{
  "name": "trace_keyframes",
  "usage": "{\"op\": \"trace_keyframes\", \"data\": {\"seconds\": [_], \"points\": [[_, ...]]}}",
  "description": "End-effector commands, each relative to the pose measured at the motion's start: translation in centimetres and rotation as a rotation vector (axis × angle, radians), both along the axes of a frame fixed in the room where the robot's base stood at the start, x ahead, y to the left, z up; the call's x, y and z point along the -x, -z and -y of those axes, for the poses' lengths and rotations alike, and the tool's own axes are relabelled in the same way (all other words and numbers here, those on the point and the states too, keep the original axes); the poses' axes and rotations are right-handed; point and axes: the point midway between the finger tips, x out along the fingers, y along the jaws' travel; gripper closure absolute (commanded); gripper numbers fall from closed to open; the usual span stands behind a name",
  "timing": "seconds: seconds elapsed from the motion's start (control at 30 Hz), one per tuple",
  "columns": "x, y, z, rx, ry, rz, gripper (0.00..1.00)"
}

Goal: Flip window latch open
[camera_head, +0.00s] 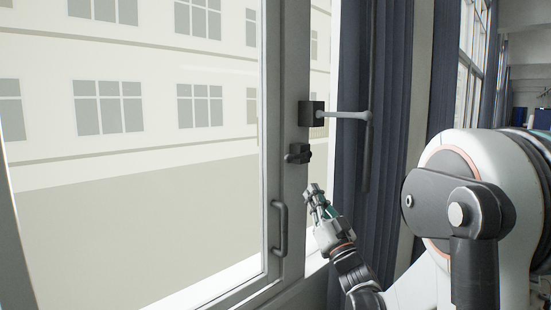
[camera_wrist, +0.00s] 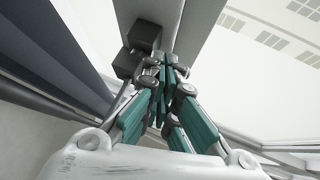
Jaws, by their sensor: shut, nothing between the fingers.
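A small black latch (camera_head: 298,153) sits on the grey window frame post. Above it is a dark block (camera_head: 311,113) with a grey rod (camera_head: 343,115) reaching right towards the curtain. I cannot tell for sure which of these two is the task's latch. My gripper (camera_head: 313,189) is just below and right of the small black latch, apart from it in the head view. In the wrist view, two dark blocks (camera_wrist: 143,36) (camera_wrist: 125,64) show beyond and left of my gripper (camera_wrist: 165,62). Its teal-sided fingers are together and empty; the fingertips hide part of the frame.
A grey pull handle (camera_head: 281,228) is on the window sash left of my gripper. A dark blue curtain (camera_head: 390,90) hangs right of the frame. The window glass (camera_head: 140,200) fills the left, with a pale building outside.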

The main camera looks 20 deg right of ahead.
Motion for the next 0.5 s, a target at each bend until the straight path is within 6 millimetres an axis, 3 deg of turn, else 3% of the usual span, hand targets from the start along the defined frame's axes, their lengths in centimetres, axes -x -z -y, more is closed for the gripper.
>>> {"op": "trace_keyframes", "data": {"seconds": [0.03,0.2,0.5], "points": [[0.8,-0.2,1.1,0.009,-0.02,0.033,1.0],[3.7,0.7,2.7,0.042,-0.12,0.118,1.0],[6.9,2.3,3.3,0.079,-0.227,0.169,1.0]]}}
